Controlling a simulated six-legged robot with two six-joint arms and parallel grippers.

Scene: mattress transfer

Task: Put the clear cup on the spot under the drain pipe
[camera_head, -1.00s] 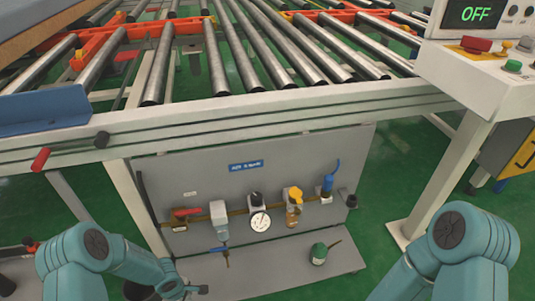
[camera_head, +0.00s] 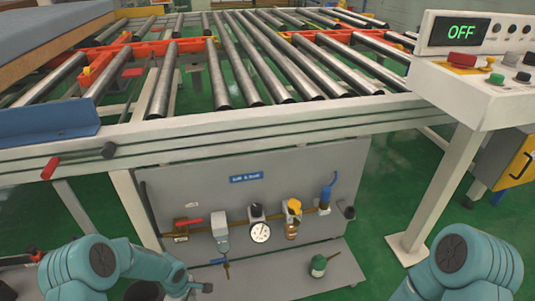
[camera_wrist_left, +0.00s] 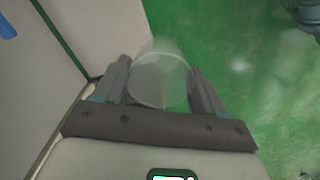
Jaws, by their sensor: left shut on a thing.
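The clear cup (camera_wrist_left: 160,80) is see-through and sits between the fingers of my left gripper (camera_wrist_left: 161,88) in the left wrist view. The gripper is shut on it. In the head view my left gripper (camera_head: 201,289) is low, left of the drain pipe (camera_head: 227,270), and I cannot make out the cup there. The spot under the pipe is not clearly visible. My right arm shows at the lower right, but its gripper is outside the view.
A grey panel (camera_head: 165,180) carries valves and a gauge (camera_head: 260,232). A green-topped container (camera_head: 319,265) stands on the lower shelf (camera_head: 345,270), right of the pipe. A white table leg (camera_head: 133,210) is at left. The roller conveyor (camera_head: 230,85) runs above.

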